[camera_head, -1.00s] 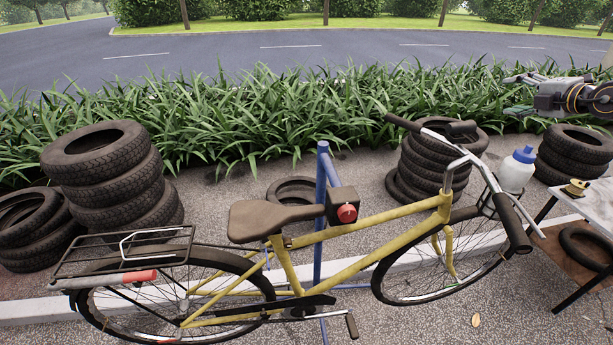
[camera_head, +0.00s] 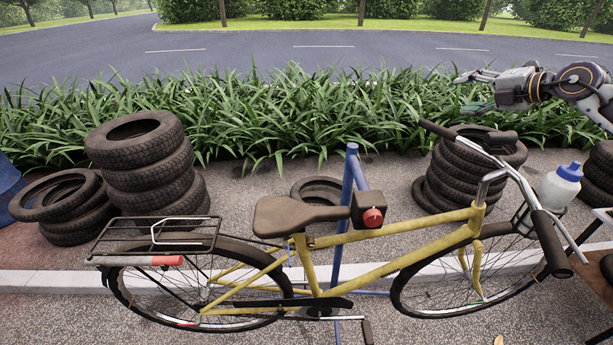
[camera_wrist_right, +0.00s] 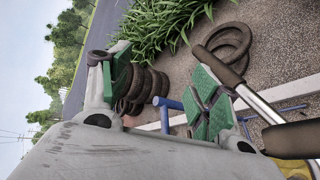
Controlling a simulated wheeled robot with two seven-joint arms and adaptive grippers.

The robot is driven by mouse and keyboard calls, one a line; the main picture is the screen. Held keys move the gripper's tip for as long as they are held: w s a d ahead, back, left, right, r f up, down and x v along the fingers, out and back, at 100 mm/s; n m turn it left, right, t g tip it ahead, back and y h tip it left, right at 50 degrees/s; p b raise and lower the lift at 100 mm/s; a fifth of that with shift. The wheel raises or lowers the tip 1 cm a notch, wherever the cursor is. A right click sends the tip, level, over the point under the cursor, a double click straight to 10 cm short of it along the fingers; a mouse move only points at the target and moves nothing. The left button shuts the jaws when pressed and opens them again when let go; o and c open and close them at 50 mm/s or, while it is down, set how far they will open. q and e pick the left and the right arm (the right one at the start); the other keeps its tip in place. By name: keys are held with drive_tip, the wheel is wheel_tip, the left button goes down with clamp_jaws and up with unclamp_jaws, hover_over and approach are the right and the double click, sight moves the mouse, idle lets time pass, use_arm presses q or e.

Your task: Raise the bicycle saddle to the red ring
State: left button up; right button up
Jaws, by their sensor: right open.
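The dark brown saddle (camera_head: 295,216) sits low above the yellow bicycle frame (camera_head: 390,232), on a seat post (camera_head: 299,239) of which only a short stretch shows. I cannot make out a red ring on the post. My right gripper (camera_head: 470,76) is up at the right, above the plants and apart from the bicycle, well to the right of the saddle. In the right wrist view its green-padded fingers (camera_wrist_right: 160,95) are spread with nothing between them. My left gripper is not in view.
A blue stand post (camera_head: 347,190) with a dark clamp and red knob (camera_head: 373,217) is just right of the saddle. The handlebar (camera_head: 505,165) and white bottle (camera_head: 560,187) are at the right. Tyre stacks (camera_head: 147,165) stand behind. A rear rack (camera_head: 155,240) is at the left.

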drive_tip(key=w+a+f+n+g+y, duration=0.1)
drive_tip(key=a+f+n+g+y, duration=0.2)
drive_tip(key=a, duration=0.8)
drive_tip(key=a+f+n+g+y, duration=0.1)
drive_tip(key=a+n+g, duration=0.25)
drive_tip(key=a, duration=0.85)
drive_tip(key=n+g+h, duration=0.6)
drive_tip(key=n+h, duration=0.4)
drive_tip(key=n, duration=1.1)
hover_over(306, 210)
wheel_tip(306, 210, down, 11)
drive_tip(key=shift+f, duration=0.3)
drive_tip(key=shift+f, duration=5.85)
